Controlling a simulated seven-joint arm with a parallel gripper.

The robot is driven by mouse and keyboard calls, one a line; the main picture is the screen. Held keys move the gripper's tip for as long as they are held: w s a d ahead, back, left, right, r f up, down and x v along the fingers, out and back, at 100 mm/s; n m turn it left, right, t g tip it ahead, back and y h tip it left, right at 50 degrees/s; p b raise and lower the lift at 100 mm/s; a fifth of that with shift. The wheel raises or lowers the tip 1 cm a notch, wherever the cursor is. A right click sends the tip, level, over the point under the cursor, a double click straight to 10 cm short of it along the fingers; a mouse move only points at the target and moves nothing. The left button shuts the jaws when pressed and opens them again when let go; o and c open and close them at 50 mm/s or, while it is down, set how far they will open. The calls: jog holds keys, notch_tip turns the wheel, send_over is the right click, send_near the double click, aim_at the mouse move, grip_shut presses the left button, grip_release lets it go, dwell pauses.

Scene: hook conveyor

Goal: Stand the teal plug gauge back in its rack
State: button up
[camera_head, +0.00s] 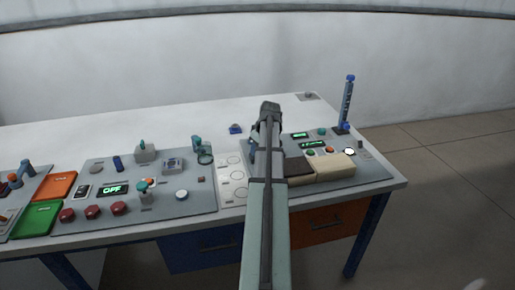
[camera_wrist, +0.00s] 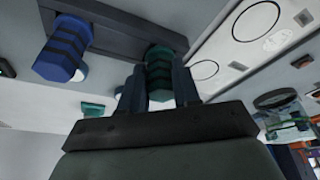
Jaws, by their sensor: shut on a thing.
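In the wrist view my gripper (camera_wrist: 160,88) is shut on the teal plug gauge (camera_wrist: 159,66), a ridged dark teal piece between the two fingers. Its upper end overlaps the right part of the dark grey rack (camera_wrist: 112,27); I cannot tell whether it is seated in it or just in front. A blue ridged plug gauge (camera_wrist: 62,48) is at the rack's left part, apart from my fingers. In the head view my arm hides the fingertips and the teal gauge.
A white panel with circles (camera_head: 231,172) lies left of my arm, also right of the rack in the wrist view (camera_wrist: 205,45). A tan block (camera_head: 335,168) and a blue post (camera_head: 347,103) stand to the right. Left panels hold several knobs. The table's back left (camera_head: 60,140) is clear.

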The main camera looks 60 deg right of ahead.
dwell(0.3)
jog(key=o, duration=1.5)
jog(key=shift+o, duration=0.2)
jog(key=shift+r, duration=0.1)
jog(key=shift+r, duration=3.45)
